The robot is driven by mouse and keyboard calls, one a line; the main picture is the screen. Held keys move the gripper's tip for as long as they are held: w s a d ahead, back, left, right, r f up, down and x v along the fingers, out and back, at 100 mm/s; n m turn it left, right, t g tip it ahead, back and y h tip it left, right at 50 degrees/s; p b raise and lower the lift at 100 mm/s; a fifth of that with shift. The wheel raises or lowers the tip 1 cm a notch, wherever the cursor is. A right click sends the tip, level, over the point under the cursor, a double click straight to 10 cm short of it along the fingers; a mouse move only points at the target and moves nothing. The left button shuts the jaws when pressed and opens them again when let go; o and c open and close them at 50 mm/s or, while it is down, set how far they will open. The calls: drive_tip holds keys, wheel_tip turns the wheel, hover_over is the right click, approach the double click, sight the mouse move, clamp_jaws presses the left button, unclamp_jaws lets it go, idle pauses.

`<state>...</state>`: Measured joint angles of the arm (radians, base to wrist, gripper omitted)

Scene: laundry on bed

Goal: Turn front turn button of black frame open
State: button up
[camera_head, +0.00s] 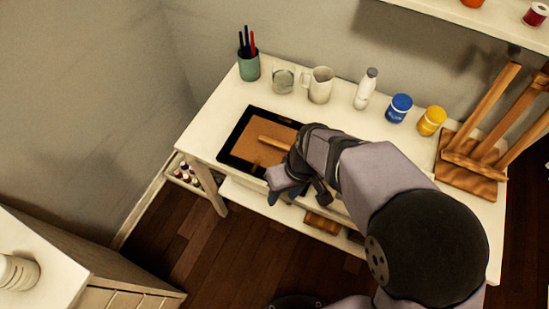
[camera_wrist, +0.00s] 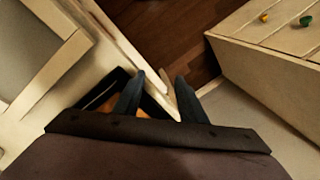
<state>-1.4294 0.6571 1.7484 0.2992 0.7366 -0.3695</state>
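The black frame (camera_head: 234,132) lies flat on the white table, with its brown backing (camera_head: 254,130) facing up and a light wooden strip (camera_head: 272,142) on it. My gripper (camera_head: 283,197) is at the frame's near right side, by the table's front edge. My arm covers the frame's right part. In the wrist view, the gripper (camera_wrist: 160,84) is open, its two dark fingers apart with nothing held between them. Part of the black frame (camera_wrist: 98,91) shows left of the fingers. I cannot make out the front turn button; it is hidden or too small.
A cup of pens (camera_head: 249,66), a glass (camera_head: 283,79), a white pitcher (camera_head: 320,85), a white bottle (camera_head: 366,89), and blue (camera_head: 399,108) and yellow (camera_head: 431,121) jars stand behind. A wooden easel (camera_head: 478,160) is at right. The table's left end is clear.

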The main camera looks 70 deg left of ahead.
sight(254, 167)
drive_tip(key=s+a+r+n+g+y, duration=0.1)
drive_tip(key=a+r+n+y, duration=0.1)
drive_tip(key=a+r+n, duration=0.4)
drive_tip(key=a+n, duration=0.3)
drive_tip(key=shift+s+r+y, duration=0.15)
drive_tip(key=shift+s+y, duration=0.05)
drive_tip(key=shift+y, duration=0.1)
drive_tip(key=shift+p+x, duration=0.85)
drive_tip(key=shift+x, duration=2.8)
drive_tip(key=shift+c, duration=0.7)
clamp_jaws()
